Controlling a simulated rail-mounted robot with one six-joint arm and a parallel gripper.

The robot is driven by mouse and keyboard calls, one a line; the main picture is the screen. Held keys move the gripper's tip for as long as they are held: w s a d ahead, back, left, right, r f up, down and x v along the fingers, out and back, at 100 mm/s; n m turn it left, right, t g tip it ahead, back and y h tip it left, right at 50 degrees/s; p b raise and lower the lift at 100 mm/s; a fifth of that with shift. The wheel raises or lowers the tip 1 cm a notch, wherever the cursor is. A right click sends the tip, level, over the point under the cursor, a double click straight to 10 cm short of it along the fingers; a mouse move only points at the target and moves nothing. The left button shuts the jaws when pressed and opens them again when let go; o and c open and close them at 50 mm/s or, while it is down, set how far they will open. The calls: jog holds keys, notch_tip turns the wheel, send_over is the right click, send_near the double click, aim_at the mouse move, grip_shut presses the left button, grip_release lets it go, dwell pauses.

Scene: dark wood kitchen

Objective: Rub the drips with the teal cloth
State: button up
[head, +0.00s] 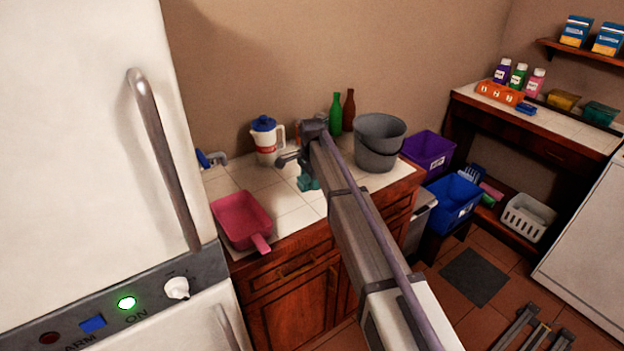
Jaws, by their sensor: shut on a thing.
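My arm reaches over the white tiled counter (228,184) from the lower right. My gripper (303,166) is low over the counter, partly hidden behind my own arm. It is shut on the teal cloth (308,183), of which a small bunched part shows just under it. I cannot tell whether the cloth touches the tiles. I cannot make out any drips on the tiles; my arm covers part of the counter.
A pink dustpan (241,219) lies at the counter's front left. A white and blue jug (265,142), a green bottle (336,115), a brown bottle (349,110) and a grey bucket (378,145) stand along the back and right. Clear tiles lie between dustpan and cloth.

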notch_tip(320, 180, up, 3)
jog(key=p, duration=0.3)
jog(key=shift+r, duration=0.1)
dwell(0.3)
